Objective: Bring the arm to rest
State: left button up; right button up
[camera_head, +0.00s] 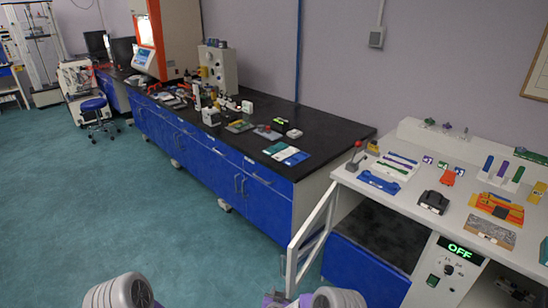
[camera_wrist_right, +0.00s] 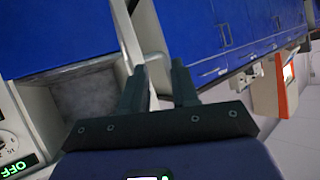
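My right gripper (camera_head: 282,272) is low at the bottom middle of the head view, close to the white-framed open door (camera_head: 312,238) of the rheometer bench. In the right wrist view its two dark fingers (camera_wrist_right: 158,85) stand apart, with no object held between them. Part of the pale door frame (camera_wrist_right: 153,62) shows behind and between the fingers; I cannot tell whether they touch it. My left gripper is not in view; only a grey rounded part of my left arm shows at the bottom left.
The white bench (camera_head: 455,200) at the right carries tools and coloured parts; its panel display (camera_head: 460,250) reads OFF. A black-topped blue cabinet (camera_head: 235,165) runs along the wall. A blue stool (camera_head: 94,105) stands far left. The green floor (camera_head: 120,215) at left is clear.

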jog(key=s+d+g+y+p, duration=0.1)
jog(key=s+g, duration=0.3)
jog(key=s, duration=0.7)
jog(key=s+d+r+g+y+p, duration=0.1)
jog(key=s+d+g+y, duration=0.2)
jog(key=s, duration=0.9)
jog(key=s+d+r+g+y+p, duration=0.1)
jog(key=s+d+g, duration=0.3)
jog(key=s, duration=0.7)
jog(key=shift+s+n+g+y+p, duration=0.2)
jog(key=shift+n+g+y+p, duration=0.1)
jog(key=shift+n+g+y, duration=0.15)
jog(key=shift+r, duration=0.1)
